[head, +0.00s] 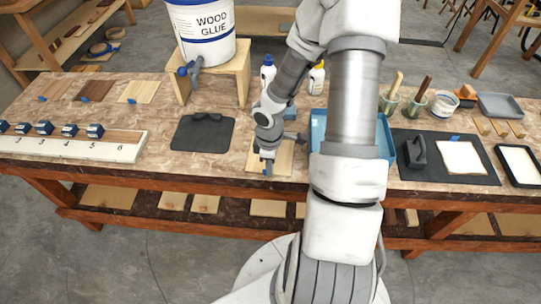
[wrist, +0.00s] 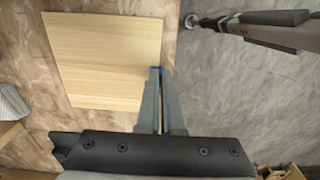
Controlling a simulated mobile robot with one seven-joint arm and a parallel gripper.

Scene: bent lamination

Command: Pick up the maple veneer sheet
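A pale square wood sheet that looks like the maple veneer sheet (head: 283,160) lies on the table near its front edge, and it fills the upper left of the wrist view (wrist: 103,55). A small blue tab shows at its edge beside my fingertips. My gripper (head: 267,168) points down at this edge. In the wrist view my gripper (wrist: 157,72) has its fingertips close together at the blue tab, with only a thin gap between the fingers. They appear shut on the tabbed edge. The sheet looks flat on the table, and any small lift cannot be told.
Two pale sheets and a dark one (head: 95,90) lie at the back left. A numbered board (head: 125,152) and a black mat (head: 202,133) are left of my gripper. A blue tray (head: 387,140) is right, partly behind my arm. A glue bucket (head: 203,35) stands behind on a stool.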

